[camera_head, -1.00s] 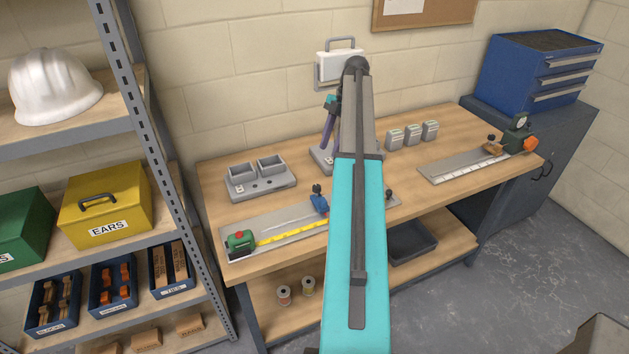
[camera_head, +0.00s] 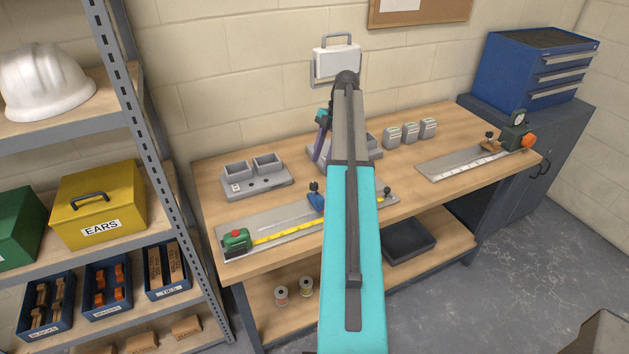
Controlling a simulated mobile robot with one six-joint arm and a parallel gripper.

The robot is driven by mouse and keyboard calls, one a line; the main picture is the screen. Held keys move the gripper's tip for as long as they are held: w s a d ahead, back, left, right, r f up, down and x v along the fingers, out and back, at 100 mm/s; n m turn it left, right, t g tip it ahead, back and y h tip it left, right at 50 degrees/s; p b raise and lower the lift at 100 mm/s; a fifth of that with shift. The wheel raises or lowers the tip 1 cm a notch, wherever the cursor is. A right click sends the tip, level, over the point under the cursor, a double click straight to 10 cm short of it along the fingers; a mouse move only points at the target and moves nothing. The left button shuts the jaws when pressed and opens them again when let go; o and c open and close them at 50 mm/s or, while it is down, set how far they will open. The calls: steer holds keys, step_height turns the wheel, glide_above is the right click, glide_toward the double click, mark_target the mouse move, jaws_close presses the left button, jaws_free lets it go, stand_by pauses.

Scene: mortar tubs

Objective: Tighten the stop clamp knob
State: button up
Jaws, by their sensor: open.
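A blue stop clamp (camera_head: 316,203) with a dark knob (camera_head: 314,186) on top sits on a long grey plate (camera_head: 282,217) at the front of the bench. A yellow tape runs along the plate from a green tape measure (camera_head: 236,240) at its left end. A second dark knob (camera_head: 387,190) stands near the plate's right end. My teal arm crosses the plate and hides the part between the clamp and that knob.
A grey two-pocket holder (camera_head: 255,178) stands behind the plate. Several small grey boxes (camera_head: 409,133) stand at the back. Another plate (camera_head: 458,164) with a brown clamp (camera_head: 490,143) lies at the right. A shelf rack (camera_head: 150,130) stands close on the left.

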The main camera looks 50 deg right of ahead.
mark_target(314, 184)
steer(key=shift+p+x, duration=1.45)
steer(key=shift+x, duration=2.6)
jaws_close()
